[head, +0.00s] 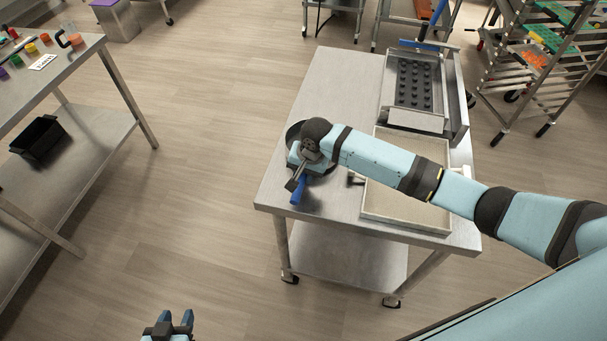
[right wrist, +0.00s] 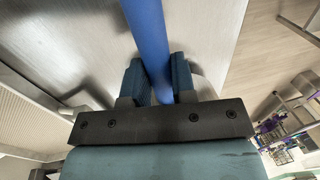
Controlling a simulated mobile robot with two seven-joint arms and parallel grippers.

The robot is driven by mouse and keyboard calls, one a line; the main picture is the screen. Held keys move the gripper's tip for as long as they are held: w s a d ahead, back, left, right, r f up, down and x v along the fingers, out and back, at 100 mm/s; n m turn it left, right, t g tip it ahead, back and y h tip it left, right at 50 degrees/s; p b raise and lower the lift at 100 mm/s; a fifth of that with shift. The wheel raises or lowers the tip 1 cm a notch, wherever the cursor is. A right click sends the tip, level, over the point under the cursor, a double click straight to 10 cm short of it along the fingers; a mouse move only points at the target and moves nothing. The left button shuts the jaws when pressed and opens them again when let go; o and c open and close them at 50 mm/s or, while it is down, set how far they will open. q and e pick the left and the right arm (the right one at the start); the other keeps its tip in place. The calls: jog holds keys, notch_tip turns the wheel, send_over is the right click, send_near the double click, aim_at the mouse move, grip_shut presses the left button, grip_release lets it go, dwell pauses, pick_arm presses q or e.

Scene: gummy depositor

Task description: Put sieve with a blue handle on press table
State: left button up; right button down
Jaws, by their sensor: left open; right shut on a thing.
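The sieve's blue handle (head: 298,190) sticks out below my right gripper (head: 299,172) in the head view, over the left part of the steel press table (head: 330,95). My right gripper is shut on the blue handle, which also runs up between its fingers in the right wrist view (right wrist: 149,40). The dark round rim of the sieve (head: 292,133) shows partly behind my wrist; most of it is hidden. I cannot tell whether the sieve touches the tabletop. My left gripper (head: 169,322) is open and empty at the bottom edge, over the floor.
On the press table stand a tray of powder (head: 405,205) and a press with a dark studded plate (head: 414,84). A side table (head: 85,57) with small coloured jars is at left, a black bin (head: 38,138) on its lower shelf. A tray rack (head: 540,70) stands at upper right.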

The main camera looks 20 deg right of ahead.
jog(key=shift+f, duration=0.65)
jog(key=c, duration=0.9)
grip_release()
jog(key=shift+f, duration=0.1)
jog(key=shift+c, duration=0.2)
